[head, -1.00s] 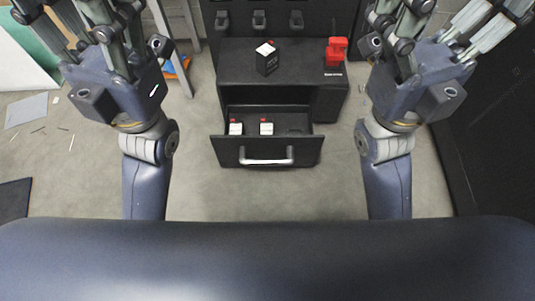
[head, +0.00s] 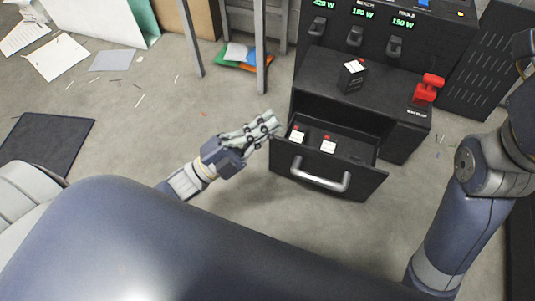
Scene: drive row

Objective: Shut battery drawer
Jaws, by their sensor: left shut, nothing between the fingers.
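The black battery drawer (head: 279,153) is pulled out from the black cabinet (head: 385,95). A silver bar handle (head: 320,181) is on its front. My right gripper is out of the frame; only part of my right arm shows at the right edge.
A black battery block (head: 352,76) and a red switch (head: 428,88) are on the cabinet top. Charging panel displays (head: 363,13) are behind. Papers (head: 56,56) and a dark mat (head: 45,143) lie on the floor at left. The floor before the drawer is clear.

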